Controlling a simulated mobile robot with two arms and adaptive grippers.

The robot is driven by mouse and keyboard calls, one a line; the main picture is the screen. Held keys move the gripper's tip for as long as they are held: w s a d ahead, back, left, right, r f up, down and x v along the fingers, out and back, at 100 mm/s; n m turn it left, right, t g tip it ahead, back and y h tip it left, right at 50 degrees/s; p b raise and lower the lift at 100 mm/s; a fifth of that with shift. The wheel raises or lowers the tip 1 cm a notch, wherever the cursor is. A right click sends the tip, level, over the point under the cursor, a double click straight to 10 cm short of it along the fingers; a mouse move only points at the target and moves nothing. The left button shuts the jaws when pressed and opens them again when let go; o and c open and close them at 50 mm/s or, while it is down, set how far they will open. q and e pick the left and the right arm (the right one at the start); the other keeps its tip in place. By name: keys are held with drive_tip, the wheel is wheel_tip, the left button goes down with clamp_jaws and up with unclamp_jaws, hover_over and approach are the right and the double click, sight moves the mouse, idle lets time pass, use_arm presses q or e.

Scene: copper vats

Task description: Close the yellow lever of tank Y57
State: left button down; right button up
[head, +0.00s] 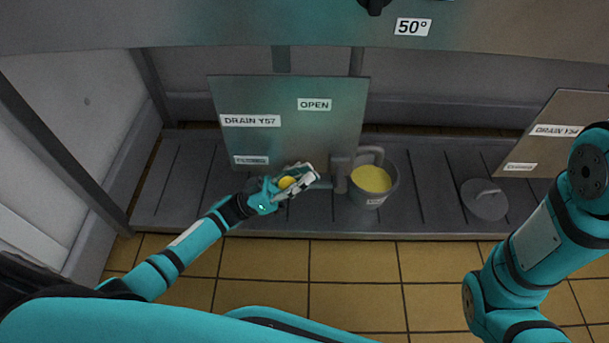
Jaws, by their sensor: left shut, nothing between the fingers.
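The teal panel (285,135) of tank Y57 carries a "DRAIN Y57" label (250,121) and an "OPEN" label (314,104). A small yellow part (287,182), which looks like the lever, shows at the panel's lower edge. My left gripper (309,177) is right at it and hides most of it, so I cannot tell the lever's angle or whether they touch. The left gripper is shut with nothing between its fingers. My right arm shows at the right, but its gripper is out of view.
A grey bucket (367,202) with yellow content stands just right of the left gripper, close to a pipe (341,175). A grey lid (484,200) lies on the slatted grate (425,190). Another drain panel (552,130) is at the right. The tiled floor (355,290) in front is clear.

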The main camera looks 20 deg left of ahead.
use_arm(q)
drive_tip(key=c, duration=1.7)
unclamp_jaws()
drive_tip(key=shift+s+a+f, duration=0.1)
drive_tip(key=shift+f, duration=0.1)
drive_tip(key=o, duration=0.4)
drive_tip(key=shift+r, duration=0.1)
drive_tip(key=shift+c, duration=0.2)
drive_tip(key=v, duration=1.2)
